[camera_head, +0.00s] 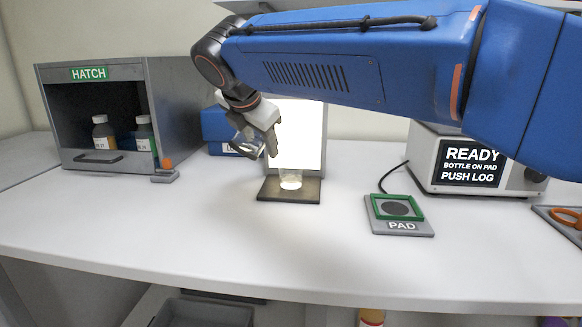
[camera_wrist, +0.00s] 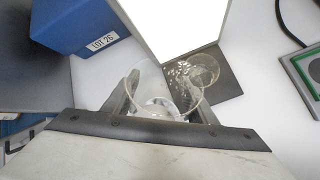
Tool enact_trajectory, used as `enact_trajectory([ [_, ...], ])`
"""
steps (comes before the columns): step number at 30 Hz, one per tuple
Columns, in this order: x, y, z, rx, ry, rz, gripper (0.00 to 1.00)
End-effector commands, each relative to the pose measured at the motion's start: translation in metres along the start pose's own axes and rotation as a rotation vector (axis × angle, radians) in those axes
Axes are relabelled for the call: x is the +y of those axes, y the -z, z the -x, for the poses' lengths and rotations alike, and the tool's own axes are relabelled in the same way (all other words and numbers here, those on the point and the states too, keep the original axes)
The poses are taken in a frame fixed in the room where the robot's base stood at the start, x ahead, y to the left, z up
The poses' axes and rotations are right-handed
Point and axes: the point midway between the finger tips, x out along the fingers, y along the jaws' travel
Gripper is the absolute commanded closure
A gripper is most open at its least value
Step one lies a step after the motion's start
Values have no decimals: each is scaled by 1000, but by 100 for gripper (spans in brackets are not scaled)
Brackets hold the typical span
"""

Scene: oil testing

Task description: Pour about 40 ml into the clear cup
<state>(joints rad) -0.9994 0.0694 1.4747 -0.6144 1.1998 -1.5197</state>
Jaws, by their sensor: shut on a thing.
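The clear cup (camera_head: 290,180) stands on a dark base in front of a bright white panel; it also shows in the wrist view (camera_wrist: 205,70), with small specks or drops on its wall. My gripper (camera_head: 257,142) is above and to the left of the cup in the head view. It is shut on a clear vessel (camera_head: 240,143), which looks tilted. In the wrist view the clear vessel (camera_wrist: 150,88) sits between my fingers (camera_wrist: 163,103), its outline overlapping the cup's. Liquid level in either one is hard to tell.
The bright panel (camera_head: 308,125) stands on the dark base (camera_head: 275,196) behind the cup. A blue box (camera_head: 214,125) is at its left. The hatch (camera_head: 190,110) holds bottles. The pad (camera_head: 403,228) and a display reading READY (camera_head: 471,163) are at right. The front table (camera_head: 230,235) is clear.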

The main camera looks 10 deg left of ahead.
Motion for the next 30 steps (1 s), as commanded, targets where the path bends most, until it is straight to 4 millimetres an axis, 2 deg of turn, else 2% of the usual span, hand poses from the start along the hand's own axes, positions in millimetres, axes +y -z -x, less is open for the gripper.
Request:
enact_trajectory([
  [21,0,45,-19,-375,105,255,75],
  [30,-5,62,-34,-486,137,329,75],
])
